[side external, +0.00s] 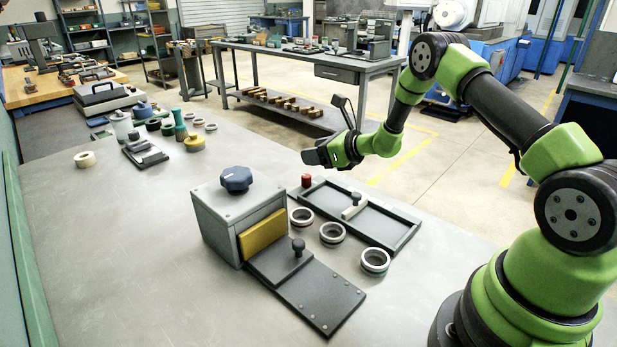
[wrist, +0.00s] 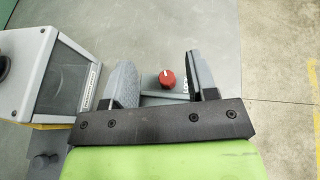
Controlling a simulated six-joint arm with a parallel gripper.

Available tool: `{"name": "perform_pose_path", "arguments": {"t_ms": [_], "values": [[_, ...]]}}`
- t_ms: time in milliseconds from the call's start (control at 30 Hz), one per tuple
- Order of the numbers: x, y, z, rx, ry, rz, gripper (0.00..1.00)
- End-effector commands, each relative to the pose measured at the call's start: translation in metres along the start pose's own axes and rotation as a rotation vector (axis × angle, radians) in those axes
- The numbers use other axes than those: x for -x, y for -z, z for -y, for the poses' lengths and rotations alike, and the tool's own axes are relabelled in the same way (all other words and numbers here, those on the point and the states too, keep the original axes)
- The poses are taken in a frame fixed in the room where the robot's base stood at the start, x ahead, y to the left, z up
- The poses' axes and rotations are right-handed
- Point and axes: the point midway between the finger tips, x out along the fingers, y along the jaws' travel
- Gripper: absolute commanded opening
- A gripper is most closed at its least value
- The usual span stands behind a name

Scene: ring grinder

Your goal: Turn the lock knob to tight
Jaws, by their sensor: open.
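The lock knob is a small red round knob (side external: 306,181) on the bench, by the far left corner of the black tray. In the wrist view the red knob (wrist: 166,79) sits on a grey plate with partly covered lettering that seems to read "LOCK", and it has a pale pointer mark on top. My gripper (side external: 309,156) is open and empty, in the air above the knob. In the wrist view my gripper's two fingers (wrist: 160,65) stand apart, with the knob seen between them, nearer the right finger. I see no contact with the knob.
A grey grinder box (side external: 225,222) with a blue knob (side external: 236,179) stands left of the lock knob. A black tray (side external: 402,236) with a handled slide, several metal rings (side external: 332,232) and a dark plate (side external: 318,296) lie nearby. The bench's front left is clear.

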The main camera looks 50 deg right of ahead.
Motion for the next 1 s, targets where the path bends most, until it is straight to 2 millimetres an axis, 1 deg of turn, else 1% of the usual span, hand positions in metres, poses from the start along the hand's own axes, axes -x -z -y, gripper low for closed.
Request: {"name": "perform_pose_path", "arguments": {"t_ms": [167,367,500,633,800,1000], "values": [[-0.010,0.026,-0.001,-0.004,-0.002,-0.005,0.53],[-0.025,0.063,-0.002,-0.004,-0.002,-0.004,0.53],[-0.041,0.062,-0.001,0.003,-0.002,-0.001,0.53],[-0.050,0.062,-0.001,0.000,0.000,-0.001,0.53],[-0.055,0.062,-0.001,-0.001,0.001,-0.002,0.53],[-0.055,0.061,-0.001,-0.002,0.002,-0.002,0.53]]}}
